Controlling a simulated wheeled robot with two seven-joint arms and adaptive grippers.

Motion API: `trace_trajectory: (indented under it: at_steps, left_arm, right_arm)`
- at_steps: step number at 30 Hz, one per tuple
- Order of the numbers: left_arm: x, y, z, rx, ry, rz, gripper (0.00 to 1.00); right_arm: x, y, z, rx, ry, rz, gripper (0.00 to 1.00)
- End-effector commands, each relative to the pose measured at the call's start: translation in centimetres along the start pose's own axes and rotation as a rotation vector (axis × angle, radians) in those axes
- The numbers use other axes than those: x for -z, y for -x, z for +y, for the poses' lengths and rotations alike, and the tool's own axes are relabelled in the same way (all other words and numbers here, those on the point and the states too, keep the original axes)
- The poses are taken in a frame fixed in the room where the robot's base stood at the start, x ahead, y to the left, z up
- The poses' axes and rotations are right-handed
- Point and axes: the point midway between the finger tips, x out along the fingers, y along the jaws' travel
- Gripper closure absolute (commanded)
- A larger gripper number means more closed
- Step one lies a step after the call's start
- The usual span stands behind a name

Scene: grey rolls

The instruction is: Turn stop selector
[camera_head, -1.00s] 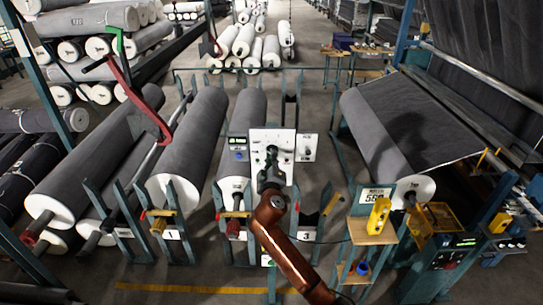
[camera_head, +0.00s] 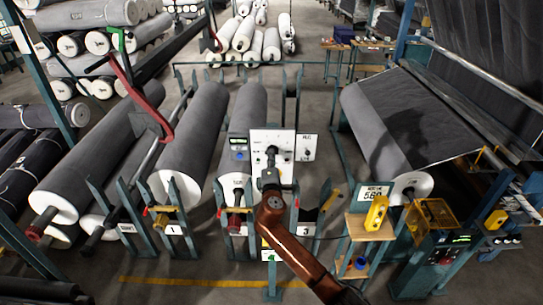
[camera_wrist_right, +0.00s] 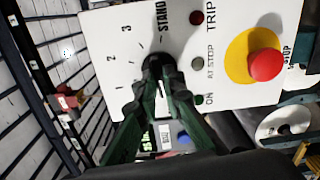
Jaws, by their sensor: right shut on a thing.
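The stop selector (camera_wrist_right: 155,66) is a dark round knob on a white control panel (camera_wrist_right: 120,38). Its dial carries the marks 1, 2, 3 and STAND; the way the knob points is hidden by my fingers. My right gripper (camera_wrist_right: 158,78) is shut on the knob, with its green fingers at either side. In the head view the right gripper (camera_head: 270,160) reaches up to the front of the panel (camera_head: 286,140), and the arm hides the panel's lower middle. My left gripper is not in view.
A red button on a yellow disc (camera_wrist_right: 265,65) sits right of the knob, beside the TRIP, AT STOP and ON lamps. Large grey rolls (camera_head: 195,135) lie on stands at the left. A wooden stand (camera_head: 368,228) with a yellow device (camera_head: 376,212) is on the right.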

Motion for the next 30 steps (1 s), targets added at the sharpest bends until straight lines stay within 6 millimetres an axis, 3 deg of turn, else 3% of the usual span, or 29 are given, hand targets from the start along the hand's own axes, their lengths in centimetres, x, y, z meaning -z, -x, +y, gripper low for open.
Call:
trace_trajectory:
  at_steps: [19,20,21,27,30]
  left_arm:
    - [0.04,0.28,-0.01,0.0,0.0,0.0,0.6]
    - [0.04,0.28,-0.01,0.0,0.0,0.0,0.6]
    - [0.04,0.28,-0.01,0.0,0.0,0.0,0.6]
    - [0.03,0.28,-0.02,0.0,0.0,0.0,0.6]
    - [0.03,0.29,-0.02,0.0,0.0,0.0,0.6]
  right_arm:
    - [0.1,0.03,-0.29,0.003,0.053,0.001,1.0]
    - [0.1,0.03,-0.29,0.003,0.052,0.001,0.9]
    - [0.1,0.03,-0.29,0.003,0.052,0.001,0.87]
    - [0.05,0.02,-0.17,0.002,0.051,0.001,0.74]
    - [0.02,0.01,-0.13,0.001,0.051,0.0,0.74]
